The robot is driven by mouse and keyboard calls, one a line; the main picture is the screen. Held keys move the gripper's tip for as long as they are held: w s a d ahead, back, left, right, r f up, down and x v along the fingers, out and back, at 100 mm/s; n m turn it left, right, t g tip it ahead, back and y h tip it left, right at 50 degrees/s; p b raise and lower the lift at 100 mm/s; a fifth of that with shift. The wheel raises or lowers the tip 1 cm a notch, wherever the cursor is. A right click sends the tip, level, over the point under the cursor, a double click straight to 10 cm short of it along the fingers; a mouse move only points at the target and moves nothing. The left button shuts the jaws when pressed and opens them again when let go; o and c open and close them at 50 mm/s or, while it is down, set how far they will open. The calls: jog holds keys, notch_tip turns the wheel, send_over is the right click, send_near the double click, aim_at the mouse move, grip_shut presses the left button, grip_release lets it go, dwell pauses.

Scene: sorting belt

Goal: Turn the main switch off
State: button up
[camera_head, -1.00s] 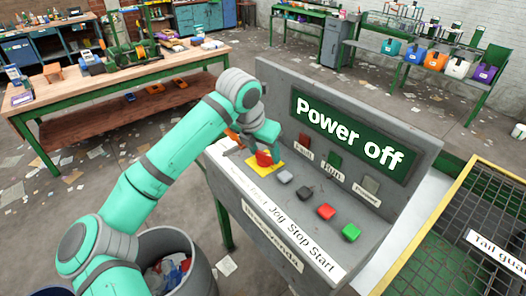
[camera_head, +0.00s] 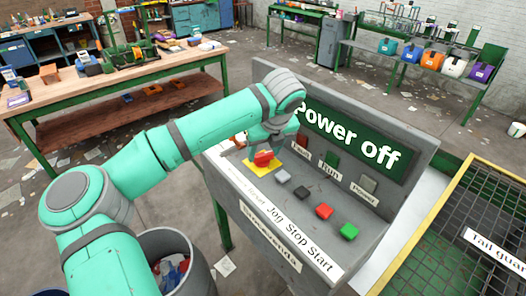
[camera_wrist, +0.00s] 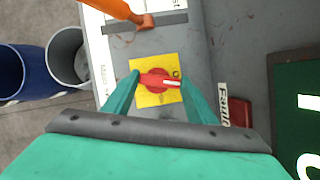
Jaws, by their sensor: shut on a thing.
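The main switch is a red rotary knob (camera_wrist: 156,81) on a square yellow plate (camera_wrist: 149,98). In the wrist view its handle lies crosswise, with a white mark at its right end near a letter that looks like O. My gripper (camera_wrist: 159,80) has one finger at each end of the handle and is shut on it. In the head view the knob (camera_head: 263,157) and yellow plate (camera_head: 256,166) sit at the left end of the grey console (camera_head: 236,172). My wrist is above them. The green display (camera_head: 350,138) reads "Power off", its left edge partly covered by my arm.
Grey, black, red and green buttons run along the console right of the switch. An orange lever (camera_wrist: 123,10) stands beside the plate. A grey bin (camera_head: 165,246) is at the console's left. A caged belt (camera_head: 470,215) is at right.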

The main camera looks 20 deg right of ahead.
jog(key=shift+w+d+n+y, duration=0.15)
jog(key=shift+n+y, duration=0.45)
jog(key=shift+n, duration=1)
jog(key=o, duration=1.1)
jog(key=shift+c, duration=0.2)
jog(key=v, duration=1.1)
jog(key=shift+w, duration=0.15)
